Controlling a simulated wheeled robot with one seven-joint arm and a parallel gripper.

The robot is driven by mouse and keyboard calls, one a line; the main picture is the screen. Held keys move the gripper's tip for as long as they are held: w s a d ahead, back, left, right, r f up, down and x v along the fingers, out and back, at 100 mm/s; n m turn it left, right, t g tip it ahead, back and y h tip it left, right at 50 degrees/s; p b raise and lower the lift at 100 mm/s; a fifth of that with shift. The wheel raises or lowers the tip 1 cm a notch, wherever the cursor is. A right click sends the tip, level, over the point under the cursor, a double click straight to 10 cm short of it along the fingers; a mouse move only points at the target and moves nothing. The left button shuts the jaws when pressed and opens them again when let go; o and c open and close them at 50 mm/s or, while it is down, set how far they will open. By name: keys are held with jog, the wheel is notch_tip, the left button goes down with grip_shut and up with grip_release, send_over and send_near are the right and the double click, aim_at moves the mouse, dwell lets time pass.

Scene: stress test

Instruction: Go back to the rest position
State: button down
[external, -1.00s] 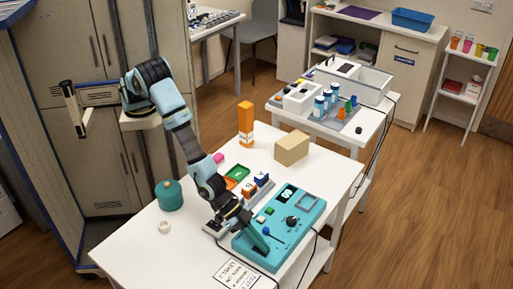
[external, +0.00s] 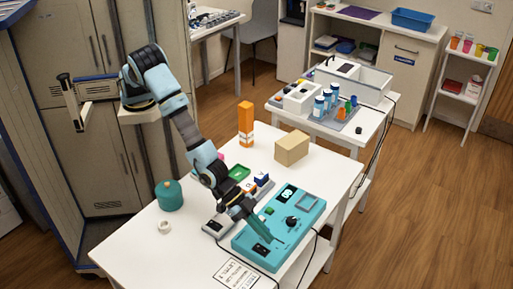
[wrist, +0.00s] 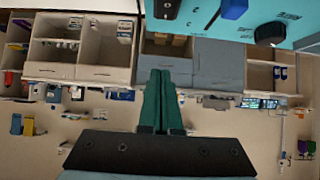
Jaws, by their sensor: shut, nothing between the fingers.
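My gripper (external: 277,241) hangs over the teal control box (external: 313,212) on the near white table, its green fingers slanting down to the right. In the wrist view the two green fingers (wrist: 161,76) lie side by side with nothing between them. The box carries a black knob (external: 291,221), which also shows in the wrist view (wrist: 270,33), and a blue lever (wrist: 234,8). In the external view the fingers cover part of the box front. I cannot tell the exact height of the fingertips above it.
A teal lidded pot (external: 168,196), a white ring (external: 164,227), an orange tower (external: 246,124), a tan block (external: 291,148) and a green tray (external: 239,173) stand on the near table (external: 140,243). Its left front is mostly clear. A cabinet (external: 110,165) stands behind my arm.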

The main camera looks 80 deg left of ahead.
jog(key=w+d+r+b+v, duration=0.1)
jog(key=b+v, duration=0.1)
jog(key=v, duration=0.6)
jog(key=w+a+n+g+y, duration=0.15)
jog(key=w+a, duration=0.25)
jog(key=a, duration=1.3)
jog(key=w+a+n+g+y, duration=0.1)
jog(key=w+a+n+y, duration=0.25)
jog(key=a, duration=1.25)
jog(key=s+a+n+g+y, duration=0.1)
jog(key=s+a, duration=0.5)
jog(key=a, duration=0.7)
jog(key=s+a+n+g+y, duration=0.1)
jog(key=s+a+g, duration=0.1)
jog(key=s+a, duration=0.5)
jog(key=a, duration=0.5)
jog(key=shift+s+a+f+n, duration=0.25)
jog(key=shift+s+a+n, duration=0.05)
jog(key=shift+a+n, duration=0.1)
